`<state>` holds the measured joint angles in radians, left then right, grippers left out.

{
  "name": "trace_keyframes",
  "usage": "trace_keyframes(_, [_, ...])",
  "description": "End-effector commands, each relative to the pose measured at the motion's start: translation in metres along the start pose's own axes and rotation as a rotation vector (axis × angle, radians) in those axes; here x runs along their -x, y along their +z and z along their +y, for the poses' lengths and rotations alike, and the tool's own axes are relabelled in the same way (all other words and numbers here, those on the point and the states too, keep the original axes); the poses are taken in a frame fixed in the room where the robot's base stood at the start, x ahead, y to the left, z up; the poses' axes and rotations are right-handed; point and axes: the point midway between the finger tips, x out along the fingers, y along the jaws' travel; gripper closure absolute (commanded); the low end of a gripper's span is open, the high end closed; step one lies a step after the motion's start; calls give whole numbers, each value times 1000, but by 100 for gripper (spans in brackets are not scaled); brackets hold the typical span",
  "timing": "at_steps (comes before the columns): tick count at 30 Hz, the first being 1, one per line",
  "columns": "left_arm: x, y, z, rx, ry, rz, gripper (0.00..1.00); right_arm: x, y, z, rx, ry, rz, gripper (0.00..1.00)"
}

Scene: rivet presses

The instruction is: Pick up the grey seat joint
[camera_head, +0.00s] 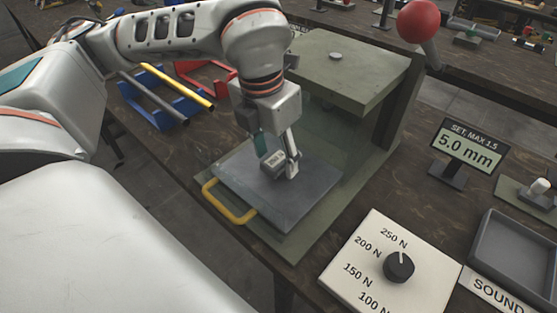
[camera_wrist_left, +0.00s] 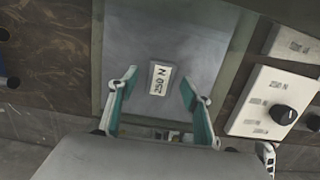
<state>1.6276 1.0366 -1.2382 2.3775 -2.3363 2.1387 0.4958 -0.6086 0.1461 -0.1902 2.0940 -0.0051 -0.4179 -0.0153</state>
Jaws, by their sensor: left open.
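In the head view the block (camera_head: 272,159) is partly hidden by my left gripper (camera_head: 278,161). In the left wrist view my left gripper (camera_wrist_left: 159,86) is open, with one teal-padded finger on each side of the label. I see no clear contact between fingers and block. My right gripper is not in view.
The press's green upper body (camera_head: 345,68) stands behind the plate, with a red ball lever (camera_head: 418,20) beside it. A yellow handle (camera_head: 230,203) is at the plate's front. A force dial (camera_head: 399,266), 5.0 mm display (camera_head: 467,147) and empty grey tray (camera_head: 515,252) are right.

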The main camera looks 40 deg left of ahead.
Motion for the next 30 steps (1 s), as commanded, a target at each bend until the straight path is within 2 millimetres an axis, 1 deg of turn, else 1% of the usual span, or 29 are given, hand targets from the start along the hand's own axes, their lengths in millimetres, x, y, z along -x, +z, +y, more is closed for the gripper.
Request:
trace_keyframes(1, [-5,0,0,0,0,2,51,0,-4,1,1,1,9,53])
trace_keyframes(3, [-5,0,0,0,0,-1,51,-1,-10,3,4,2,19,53])
trace_keyframes(7, [-4,0,0,0,0,-3,51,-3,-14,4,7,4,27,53])
trace_keyframes(8, [-4,0,0,0,0,-3,57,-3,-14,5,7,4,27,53])
trace_keyframes(9, [-4,0,0,0,0,-3,67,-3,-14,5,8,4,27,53])
trace_keyframes(11, [-4,0,0,1,0,-3,83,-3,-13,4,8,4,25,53])
trace_keyframes(12, [-4,0,0,1,0,-3,92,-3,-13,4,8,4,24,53])
trace_keyframes(14, [-4,0,0,1,0,-2,93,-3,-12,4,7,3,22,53])
trace_keyframes(15, [-4,0,0,1,0,-3,96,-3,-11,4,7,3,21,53])
trace_keyframes(23, [-2,1,0,1,0,-3,96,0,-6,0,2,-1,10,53])
trace_keyframes(26, [3,2,0,1,0,-4,96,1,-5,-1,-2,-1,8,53])
trace_keyframes(30, [18,5,0,2,0,-9,96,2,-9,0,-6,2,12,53])
